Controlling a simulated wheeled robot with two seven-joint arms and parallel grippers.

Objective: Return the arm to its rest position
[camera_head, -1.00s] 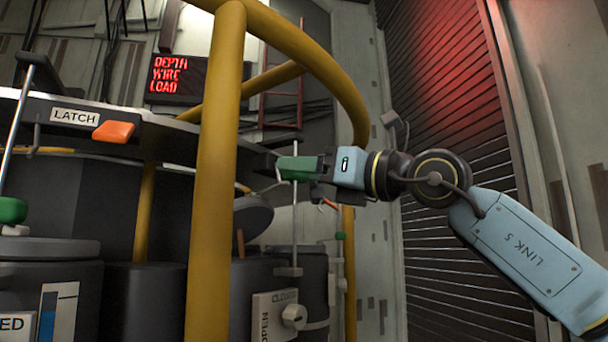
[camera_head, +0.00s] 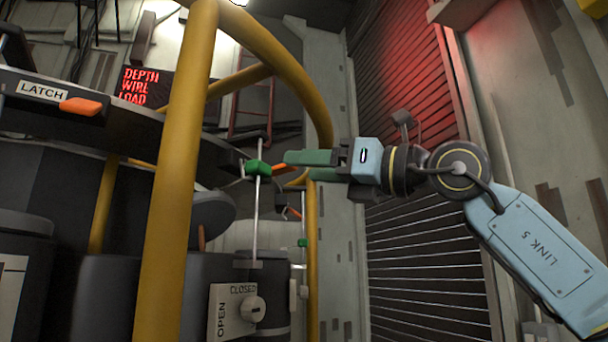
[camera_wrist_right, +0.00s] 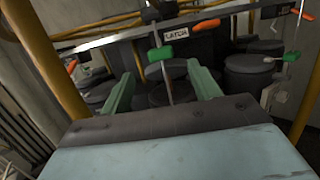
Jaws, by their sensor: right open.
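My right gripper (camera_head: 300,166) comes in from the right in the head view. Its two green fingers are apart, with nothing between them. A green block (camera_head: 258,168) on a thin upright rod (camera_head: 256,215) stands just left of the fingertips, with a gap between. In the right wrist view the open fingers (camera_wrist_right: 162,82) frame a green block (camera_wrist_right: 160,53) on a rod, beyond the tips. My left gripper is not in view.
A thick yellow post (camera_head: 178,180) and curved rail stand left of the gripper. A dark round platform with a LATCH label (camera_head: 43,91) and orange handle (camera_head: 82,106) is at left. An OPEN/CLOSED knob (camera_head: 253,309) is below. A ribbed shutter (camera_head: 425,265) stands behind my arm.

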